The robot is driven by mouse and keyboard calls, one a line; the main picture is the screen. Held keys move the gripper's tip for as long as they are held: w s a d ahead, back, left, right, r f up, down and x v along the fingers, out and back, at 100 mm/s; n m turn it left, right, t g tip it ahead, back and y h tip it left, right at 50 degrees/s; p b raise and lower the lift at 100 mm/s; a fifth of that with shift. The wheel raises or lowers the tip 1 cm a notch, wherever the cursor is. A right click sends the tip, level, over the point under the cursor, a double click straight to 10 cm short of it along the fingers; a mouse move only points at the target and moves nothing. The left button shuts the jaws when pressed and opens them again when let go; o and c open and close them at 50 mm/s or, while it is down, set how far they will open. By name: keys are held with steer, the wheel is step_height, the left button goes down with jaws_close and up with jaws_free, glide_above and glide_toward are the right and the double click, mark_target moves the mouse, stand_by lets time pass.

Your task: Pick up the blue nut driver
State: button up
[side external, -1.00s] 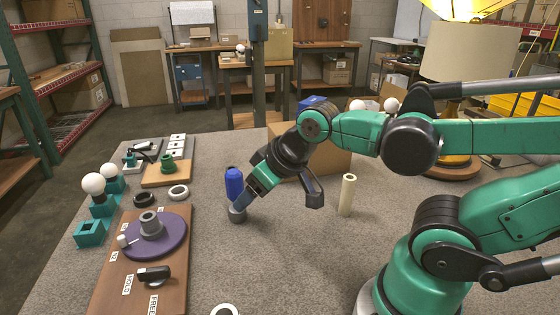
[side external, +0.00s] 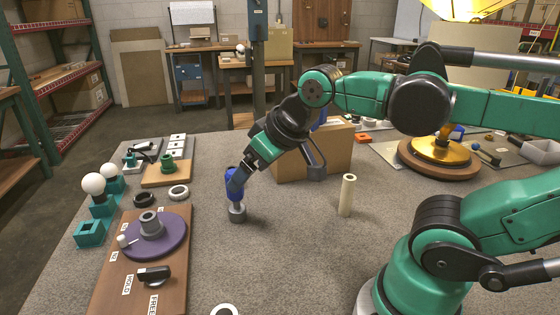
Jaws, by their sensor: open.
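The blue nut driver (side external: 233,193) stands upright on the grey tabletop left of the middle in the side external view, with its grey socket end (side external: 237,214) down. My gripper (side external: 237,182) reaches down to it from the upper right, tilted, and is open. Its fingers overlap the upper part of the blue handle and hide some of it. I cannot tell whether they straddle the handle or touch it.
A cream tube (side external: 347,195) stands to the right, and a cardboard box (side external: 335,152) is behind my arm. To the left are a wooden board (side external: 170,293) with a purple disc (side external: 170,247), white bulbs (side external: 93,184) in teal holders, and rings (side external: 178,192).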

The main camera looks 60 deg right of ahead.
steer(key=m, duration=0.1)
steer(key=m+t+y, duration=0.3)
steer(key=m+y, duration=0.6)
steer(key=m, duration=1.8)
glide_above(236, 196)
steer(key=s+d, duration=0.2)
steer(key=d, duration=0.2)
step_height(236, 196, down, 8)
steer(key=x, duration=0.4)
steer(key=shift+w+a, duration=0.15)
steer(key=shift+w, duration=0.1)
jaws_close()
